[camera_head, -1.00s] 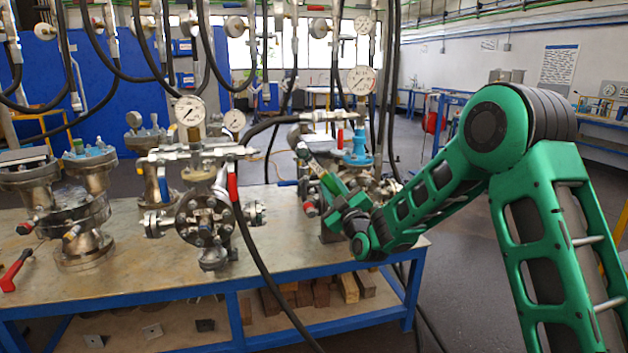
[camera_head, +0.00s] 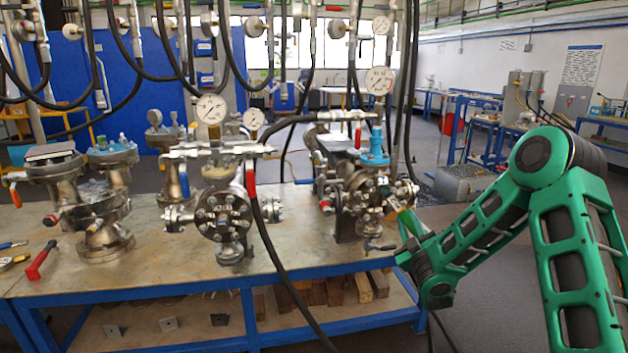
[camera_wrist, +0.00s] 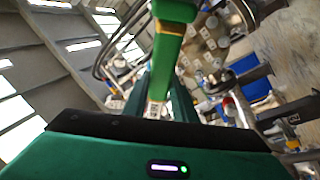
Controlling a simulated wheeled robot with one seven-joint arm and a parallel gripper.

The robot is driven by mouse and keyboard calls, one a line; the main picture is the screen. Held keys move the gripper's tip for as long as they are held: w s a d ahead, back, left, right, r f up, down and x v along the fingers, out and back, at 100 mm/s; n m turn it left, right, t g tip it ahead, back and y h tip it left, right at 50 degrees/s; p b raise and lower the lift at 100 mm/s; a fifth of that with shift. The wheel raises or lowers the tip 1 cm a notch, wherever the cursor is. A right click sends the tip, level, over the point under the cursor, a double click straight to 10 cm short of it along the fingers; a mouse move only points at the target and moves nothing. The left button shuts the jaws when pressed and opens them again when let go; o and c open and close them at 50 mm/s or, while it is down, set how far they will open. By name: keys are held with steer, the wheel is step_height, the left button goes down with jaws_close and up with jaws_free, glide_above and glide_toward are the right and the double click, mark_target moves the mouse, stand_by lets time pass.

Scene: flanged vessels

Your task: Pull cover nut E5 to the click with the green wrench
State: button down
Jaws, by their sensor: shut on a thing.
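My gripper (camera_wrist: 163,88) is shut on the green wrench (camera_wrist: 167,50), which runs up and away from the fingers in the wrist view. In the head view the wrench (camera_head: 411,222) shows as a short green piece at the right side of the right-hand flanged vessel (camera_head: 365,195), the one with a blue top. My gripper is just right of that vessel, above the table's right end. The wrench's far end overlaps the bolted flange; I cannot tell whether it sits on a nut. Cover nut E5 cannot be singled out, and no label is readable.
Another flanged vessel (camera_head: 222,215) stands mid-table and more stand at the left. Black hoses hang down, one (camera_head: 270,255) across the table's front. A red-handled tool (camera_head: 41,260) lies at the left.

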steer(key=shift+s+d+f, duration=0.65)
steer(key=shift+s+d, duration=0.05)
steer(key=shift+d, duration=0.1)
steer(key=a+f+n+g+y, duration=0.1)
steer(key=a+f+n+y, duration=0.2)
steer(key=a, duration=1.3)
steer(key=a+f+n+g+y, duration=0.1)
steer(key=a+f+n+y, duration=0.2)
steer(key=a, duration=1.3)
steer(key=a+f+n+g+y, duration=0.1)
steer(key=a+f+n+y, duration=0.2)
steer(key=a, duration=1.4)
steer(key=shift+w+f+n+g, duration=0.35)
steer(key=shift+f+n, duration=0.75)
steer(key=shift+f, duration=0.8)
steer(key=shift+w+a+f, duration=0.1)
steer(key=shift+w, duration=0.2)
steer(key=shift+w+a, duration=0.1)
steer(key=shift+w, duration=0.25)
steer(key=shift+w+a, duration=0.1)
steer(key=shift+w, duration=0.35)
